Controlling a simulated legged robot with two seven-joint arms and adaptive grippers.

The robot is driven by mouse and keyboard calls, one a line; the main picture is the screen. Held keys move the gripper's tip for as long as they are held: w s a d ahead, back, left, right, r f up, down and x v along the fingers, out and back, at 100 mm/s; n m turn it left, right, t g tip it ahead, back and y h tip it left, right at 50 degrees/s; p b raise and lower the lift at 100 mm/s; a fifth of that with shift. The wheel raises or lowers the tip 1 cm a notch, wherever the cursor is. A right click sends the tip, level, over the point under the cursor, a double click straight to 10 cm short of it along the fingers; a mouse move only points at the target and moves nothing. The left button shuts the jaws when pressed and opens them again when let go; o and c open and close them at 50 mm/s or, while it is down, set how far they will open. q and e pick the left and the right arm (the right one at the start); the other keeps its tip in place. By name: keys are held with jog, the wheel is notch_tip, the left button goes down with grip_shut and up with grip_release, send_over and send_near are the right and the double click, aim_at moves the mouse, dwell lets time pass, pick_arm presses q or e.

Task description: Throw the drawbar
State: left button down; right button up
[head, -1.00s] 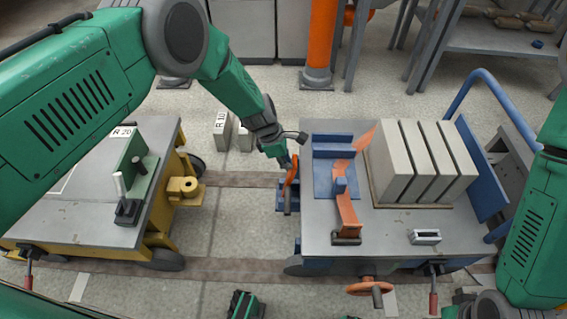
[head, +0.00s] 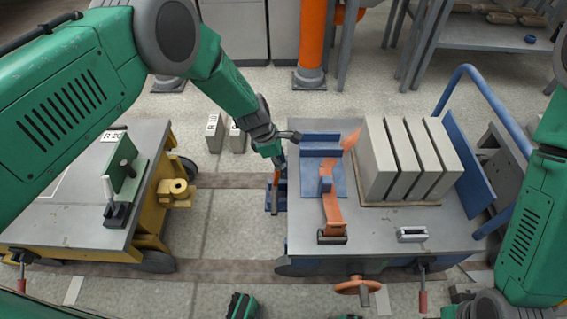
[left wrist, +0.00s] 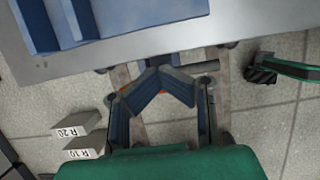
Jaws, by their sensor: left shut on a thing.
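The orange drawbar (head: 275,186) stands at the left end of the blue trolley (head: 300,240), above a blue coupling block (head: 282,197). My left gripper (head: 278,166) is shut on the drawbar's upper part. In the left wrist view the fingers of my left gripper (left wrist: 158,76) close together, and only a little orange shows behind them. The yellow trolley (head: 85,195), with its yellow coupling (head: 175,190), stands to the left across a gap.
Grey blocks (head: 390,160) and an orange piece (head: 332,205) sit on the blue trolley. Small labelled blocks (head: 215,133) stand on the floor behind the gap. An orange handwheel (head: 358,286) projects at the trolley's front. The floor between trolleys is clear.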

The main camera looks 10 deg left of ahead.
pick_arm(q)
jog(key=v, duration=1.1)
jog(key=shift+a+r, duration=0.15)
jog(key=shift+r, duration=0.05)
pick_arm(e)
jog(key=shift+a+r, duration=0.15)
jog(key=shift+a, duration=0.1)
